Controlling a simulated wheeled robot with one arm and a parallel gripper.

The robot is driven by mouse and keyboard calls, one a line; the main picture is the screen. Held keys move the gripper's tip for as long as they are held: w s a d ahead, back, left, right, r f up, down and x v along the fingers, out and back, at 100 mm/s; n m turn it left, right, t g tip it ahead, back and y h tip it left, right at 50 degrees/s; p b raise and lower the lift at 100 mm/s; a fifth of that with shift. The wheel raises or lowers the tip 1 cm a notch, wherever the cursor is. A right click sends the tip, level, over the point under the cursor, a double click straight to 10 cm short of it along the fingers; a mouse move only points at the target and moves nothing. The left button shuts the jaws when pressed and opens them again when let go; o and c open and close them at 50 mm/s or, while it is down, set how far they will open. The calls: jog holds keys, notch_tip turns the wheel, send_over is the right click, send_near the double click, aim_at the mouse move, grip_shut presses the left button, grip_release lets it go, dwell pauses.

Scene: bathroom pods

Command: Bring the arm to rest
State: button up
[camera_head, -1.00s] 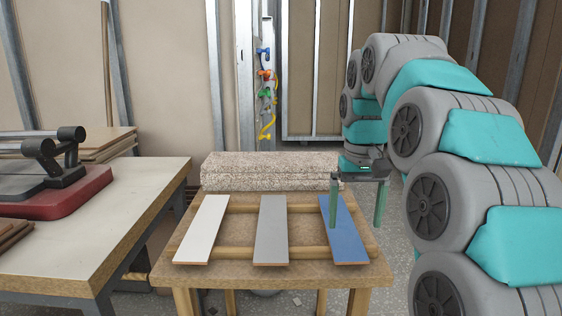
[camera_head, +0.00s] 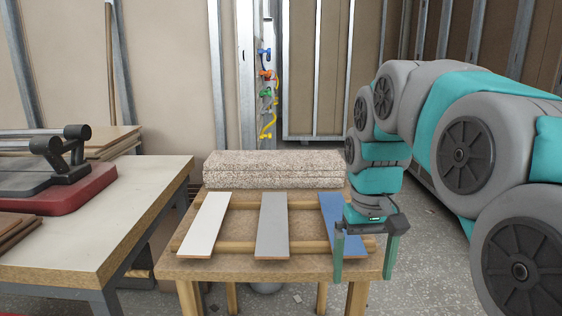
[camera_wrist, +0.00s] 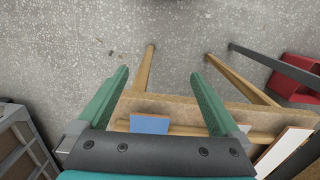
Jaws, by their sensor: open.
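My gripper (camera_head: 364,259) is open and empty, with its green fingers pointing down at the right front corner of the small wooden table (camera_head: 215,268). In the head view it covers part of the blue strip (camera_head: 331,208). The wrist view shows the two fingers (camera_wrist: 160,95) wide apart with nothing between them but the table's edge and floor beyond. The blue strip also shows there (camera_wrist: 150,124), near the gripper's palm. My arm rises at the right of the head view and bends down to the gripper.
A white strip (camera_head: 206,224) and a grey strip (camera_head: 273,224) lie across wooden rails on the table. A stack of speckled slabs (camera_head: 275,170) is behind. A workbench (camera_head: 140,200) with a red-based tool (camera_head: 60,190) stands left. Floor at the right is clear.

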jog(key=s+f, duration=0.7)
jog(key=s, duration=0.4)
jog(key=s+f+g, duration=0.1)
jog(key=s+f, duration=0.7)
jog(key=s, duration=0.3)
jog(key=shift+s+d+f, duration=0.15)
jog(key=shift+s+d, duration=0.1)
jog(key=shift+s, duration=0.15)
jog(key=shift+w, duration=0.1)
